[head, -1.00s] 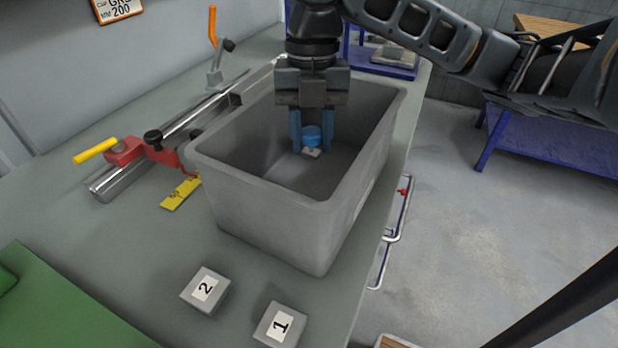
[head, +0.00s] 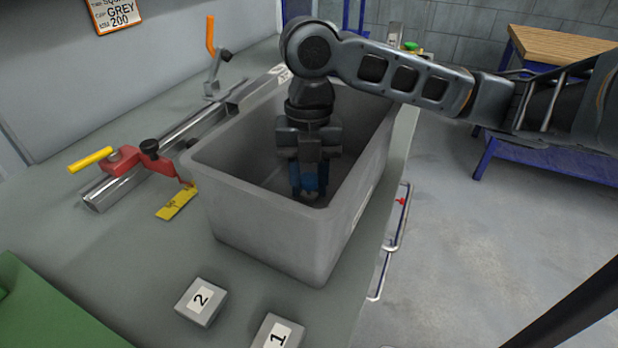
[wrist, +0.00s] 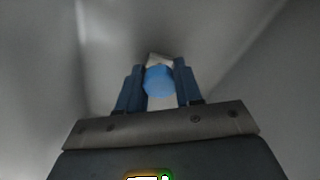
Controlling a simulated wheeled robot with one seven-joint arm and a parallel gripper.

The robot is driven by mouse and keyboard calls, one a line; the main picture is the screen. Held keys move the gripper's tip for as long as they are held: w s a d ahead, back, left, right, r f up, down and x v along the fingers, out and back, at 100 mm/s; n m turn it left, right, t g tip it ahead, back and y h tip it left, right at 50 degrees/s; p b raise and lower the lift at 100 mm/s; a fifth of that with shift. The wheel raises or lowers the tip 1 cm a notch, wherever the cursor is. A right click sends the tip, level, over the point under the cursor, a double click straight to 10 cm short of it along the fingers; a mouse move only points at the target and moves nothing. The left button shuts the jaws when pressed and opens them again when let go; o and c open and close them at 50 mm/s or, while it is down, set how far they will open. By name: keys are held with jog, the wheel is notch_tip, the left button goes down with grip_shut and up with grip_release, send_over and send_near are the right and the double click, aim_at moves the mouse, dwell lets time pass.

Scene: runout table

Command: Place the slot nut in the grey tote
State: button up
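The slot nut shows in the wrist view as a round blue part (wrist: 158,81) with a pale grey piece at its far end, between my gripper's two blue fingers (wrist: 161,82). The fingers appear closed against its sides. In the head view my gripper (head: 308,190) points down inside the grey tote (head: 262,236), below its rim and close to the floor.
The tote's walls surround my gripper closely. Left of it lie a rail with a red clamp (head: 128,160) and a yellow tag (head: 176,201). A green object (head: 50,310) is at the lower left.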

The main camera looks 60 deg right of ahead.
jog(key=o, duration=0.4)
jog(key=shift+o, duration=0.2)
notch_tip(320, 180, up, 12)
jog(key=d+p, duration=0.1)
jog(key=shift+w+d, duration=0.15)
jog(key=shift+w, duration=0.2)
jog(key=shift+r, duration=0.1)
